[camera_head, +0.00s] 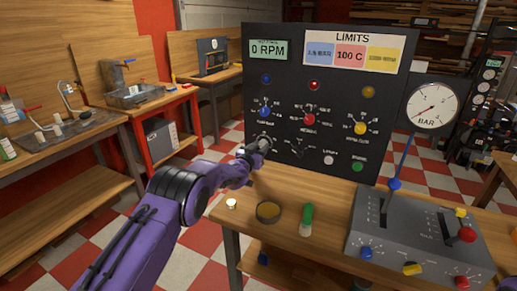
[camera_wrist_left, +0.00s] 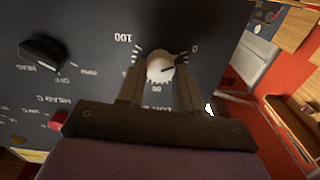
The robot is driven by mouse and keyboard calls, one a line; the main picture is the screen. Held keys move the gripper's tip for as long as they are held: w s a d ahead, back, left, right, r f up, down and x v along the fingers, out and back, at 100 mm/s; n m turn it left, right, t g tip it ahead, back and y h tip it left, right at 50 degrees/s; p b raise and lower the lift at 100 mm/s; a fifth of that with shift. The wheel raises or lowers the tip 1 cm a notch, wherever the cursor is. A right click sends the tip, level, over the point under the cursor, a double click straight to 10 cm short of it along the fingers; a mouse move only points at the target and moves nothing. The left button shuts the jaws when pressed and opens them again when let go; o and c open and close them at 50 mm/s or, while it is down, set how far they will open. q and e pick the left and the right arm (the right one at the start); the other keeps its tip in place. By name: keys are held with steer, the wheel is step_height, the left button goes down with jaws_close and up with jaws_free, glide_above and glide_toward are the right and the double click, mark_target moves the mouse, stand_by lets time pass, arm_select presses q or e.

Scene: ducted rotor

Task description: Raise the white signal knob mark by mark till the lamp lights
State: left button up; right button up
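The white signal knob (camera_wrist_left: 160,68) is on the dark panel (camera_head: 290,50), with printed numbers around it that appear upside down in the left wrist view. A dark mark on its face points right, towards the 0 side. My left gripper (camera_wrist_left: 160,75) has one finger on each side of the knob, close against it. In the head view my left gripper (camera_head: 258,148) is at the panel's lower left and hides the knob. Blue (camera_head: 266,78), red (camera_head: 313,85) and yellow (camera_head: 369,92) lamps look dark. My right gripper is not in view.
A black selector knob (camera_wrist_left: 45,52) sits beside the white knob. Blue (camera_head: 264,111), red (camera_head: 309,119) and yellow (camera_head: 361,128) knobs are above it. A round tin (camera_head: 268,211), green-topped item (camera_head: 306,220) and grey lever box (camera_head: 420,240) stand on the bench.

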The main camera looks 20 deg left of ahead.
arm_select(q)
steer(key=shift+c, duration=0.9)
steer(key=shift+f+m+b, duration=0.2)
steer(key=shift+m+b, duration=0.6)
steer(key=shift+b, duration=0.4)
steer(key=m+b, duration=0.4)
steer(key=shift+r+m+b, duration=0.15)
steer(key=shift+m+b, duration=1.6)
steer(key=shift+m, duration=0.15)
steer(key=o, duration=1)
steer(key=shift+o, duration=0.2)
